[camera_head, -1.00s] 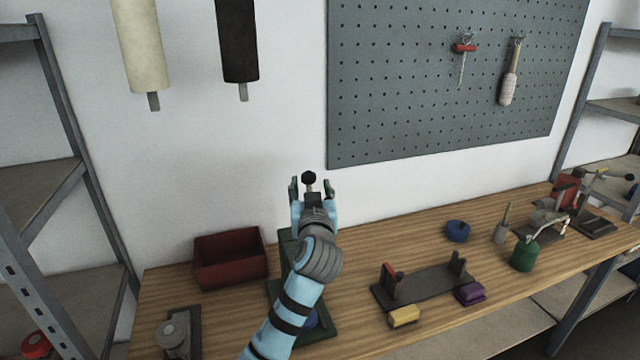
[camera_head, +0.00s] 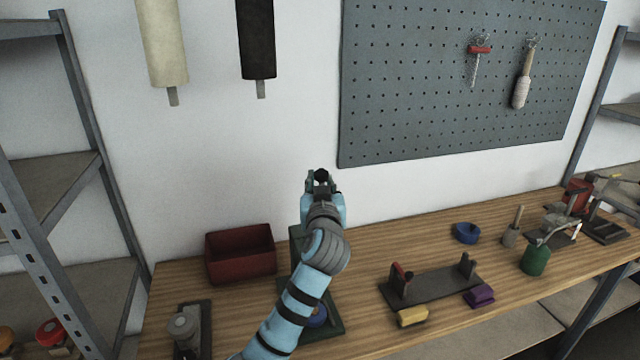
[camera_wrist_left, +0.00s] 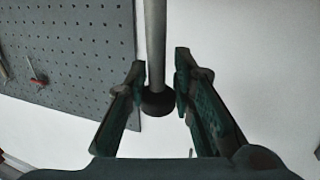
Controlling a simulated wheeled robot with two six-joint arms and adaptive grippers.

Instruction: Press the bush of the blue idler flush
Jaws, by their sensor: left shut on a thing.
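My left gripper (camera_head: 319,178) is shut on the black ball knob (camera_head: 321,174) of a lever, high above the bench. In the left wrist view the knob (camera_wrist_left: 158,102) and its grey rod (camera_wrist_left: 155,40) sit between the two green-padded fingers. A dark green press (camera_head: 335,329) stands on the bench behind my left arm, which hides much of it. A blue round part (camera_head: 318,319), apparently the blue idler, sits on the press base, partly hidden by my arm. Its bush cannot be made out. My right gripper is not in view.
A red bin (camera_head: 240,255) stands left of the press, with a grey fixture (camera_head: 186,331) in front. A dark cradle (camera_head: 432,287), yellow block (camera_head: 412,316), purple block (camera_head: 479,296), blue ring-like part (camera_head: 466,233) and green pot (camera_head: 535,260) lie to the right. Pegboard (camera_head: 430,100) hangs behind.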

